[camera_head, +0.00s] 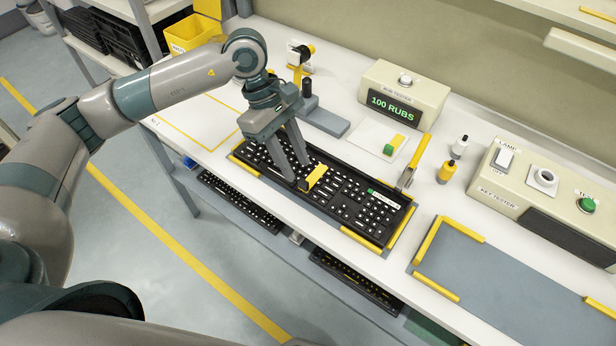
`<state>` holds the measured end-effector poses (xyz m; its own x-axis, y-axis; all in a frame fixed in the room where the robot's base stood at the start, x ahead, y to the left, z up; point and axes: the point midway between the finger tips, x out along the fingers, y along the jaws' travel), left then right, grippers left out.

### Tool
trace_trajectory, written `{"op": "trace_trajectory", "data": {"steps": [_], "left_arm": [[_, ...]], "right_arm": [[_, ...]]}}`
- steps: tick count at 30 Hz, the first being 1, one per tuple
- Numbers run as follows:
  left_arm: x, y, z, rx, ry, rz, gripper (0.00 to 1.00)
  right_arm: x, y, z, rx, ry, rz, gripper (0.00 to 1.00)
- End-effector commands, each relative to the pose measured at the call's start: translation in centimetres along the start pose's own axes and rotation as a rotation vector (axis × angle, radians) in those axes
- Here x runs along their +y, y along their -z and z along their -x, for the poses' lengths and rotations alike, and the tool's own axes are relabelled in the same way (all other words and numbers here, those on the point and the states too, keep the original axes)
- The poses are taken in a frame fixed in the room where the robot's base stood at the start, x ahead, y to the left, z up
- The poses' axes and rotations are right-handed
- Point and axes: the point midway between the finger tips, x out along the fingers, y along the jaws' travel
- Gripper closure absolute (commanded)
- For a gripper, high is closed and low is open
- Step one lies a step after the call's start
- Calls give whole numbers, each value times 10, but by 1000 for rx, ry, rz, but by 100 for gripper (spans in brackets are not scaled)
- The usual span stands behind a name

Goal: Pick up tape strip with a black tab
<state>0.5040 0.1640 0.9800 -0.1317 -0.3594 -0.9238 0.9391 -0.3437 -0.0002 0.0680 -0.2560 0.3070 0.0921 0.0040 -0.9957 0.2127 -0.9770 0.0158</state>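My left gripper (297,171) points down over the black keyboard (343,205), with its two fingers parted and nothing clearly between them. A small yellow block with black parts (315,177) sits on the keys just right of the fingertips; I cannot tell whether they touch it. A white strip with a green spot (383,197) lies at the keyboard's right part. A yellow and black tape holder (301,56) stands behind the gripper. I cannot make out a separate tape strip with a black tab. My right gripper is out of view.
The rub tester (405,95) reads "100 RUBS". A white card with a green and yellow piece (390,145), two small bottles (447,171) and the key tester (545,190) stand nearby. A grey mat with yellow corners (480,270) is empty. More keyboards lie on the shelf below.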

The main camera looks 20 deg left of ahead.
Motion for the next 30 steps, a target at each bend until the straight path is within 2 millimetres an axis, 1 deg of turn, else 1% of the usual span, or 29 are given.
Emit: {"op": "trace_trajectory", "data": {"steps": [10,14,17,22,25,30], "left_arm": [[0,0,-2,0,0,0,69],[1,1,-5,-1,0,2,69],[3,2,-12,-1,3,3,69],[7,8,-29,0,3,3,69],[7,8,-43,-1,3,2,69],[8,9,-54,-1,0,1,69]], "right_arm": [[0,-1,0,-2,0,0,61],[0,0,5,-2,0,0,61],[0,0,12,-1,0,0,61],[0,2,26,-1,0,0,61],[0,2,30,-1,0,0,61],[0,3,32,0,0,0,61]]}}
